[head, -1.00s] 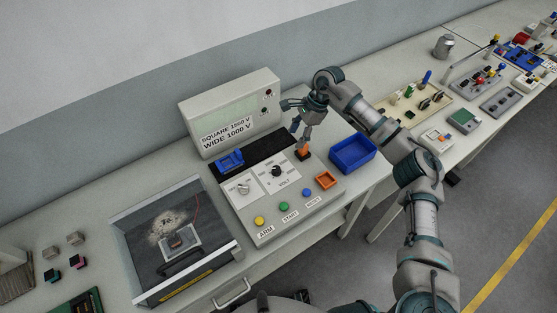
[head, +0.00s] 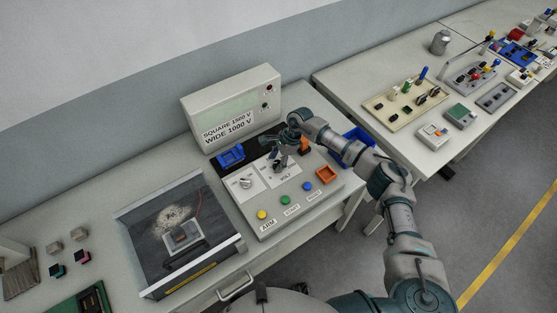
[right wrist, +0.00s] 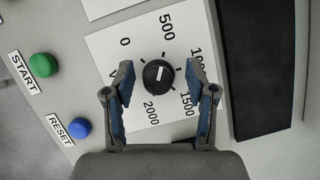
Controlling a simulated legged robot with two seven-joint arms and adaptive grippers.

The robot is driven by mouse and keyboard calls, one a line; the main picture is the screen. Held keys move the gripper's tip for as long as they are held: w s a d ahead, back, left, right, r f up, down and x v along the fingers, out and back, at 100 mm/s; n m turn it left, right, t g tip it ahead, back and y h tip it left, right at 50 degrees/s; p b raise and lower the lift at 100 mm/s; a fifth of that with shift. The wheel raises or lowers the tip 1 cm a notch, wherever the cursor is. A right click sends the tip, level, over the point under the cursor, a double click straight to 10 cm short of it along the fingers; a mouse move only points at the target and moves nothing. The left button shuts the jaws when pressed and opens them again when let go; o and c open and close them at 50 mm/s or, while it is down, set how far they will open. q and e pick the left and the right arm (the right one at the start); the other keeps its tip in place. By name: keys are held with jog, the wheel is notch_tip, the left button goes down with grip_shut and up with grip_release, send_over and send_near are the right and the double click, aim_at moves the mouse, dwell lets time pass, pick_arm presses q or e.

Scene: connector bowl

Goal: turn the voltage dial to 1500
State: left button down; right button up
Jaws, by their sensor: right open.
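The voltage dial (right wrist: 158,74) is a round black knob on a white plate marked 0, 500, 1000, 1500 and 2000. Its short white mark seems to point toward 500. My right gripper (right wrist: 161,78) is open, with one blue-padded finger on each side of the dial in the right wrist view. Gaps show between fingers and knob. In the head view my right gripper (head: 278,160) is over the dial area and hides most of the dial. My left gripper is not in view.
The panel also has a selector knob (head: 245,183), yellow (head: 262,214), green (head: 283,200) and blue (head: 307,186) buttons. A sign (head: 228,131) reads SQUARE 1500 V, WIDE 1000 V.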

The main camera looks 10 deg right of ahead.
jog(key=shift+a, duration=0.2)
jog(key=shift+a+r, duration=0.1)
jog(key=shift+a, duration=0.05)
jog(key=shift+c, duration=0.7)
jog(key=shift+s, duration=0.1)
jog(key=c, duration=0.4)
jog(key=shift+d, duration=0.45)
jog(key=c, duration=0.4)
jog(key=shift+d, duration=0.3)
grip_shut()
jog(key=shift+d, duration=0.25)
jog(key=shift+a, duration=0.2)
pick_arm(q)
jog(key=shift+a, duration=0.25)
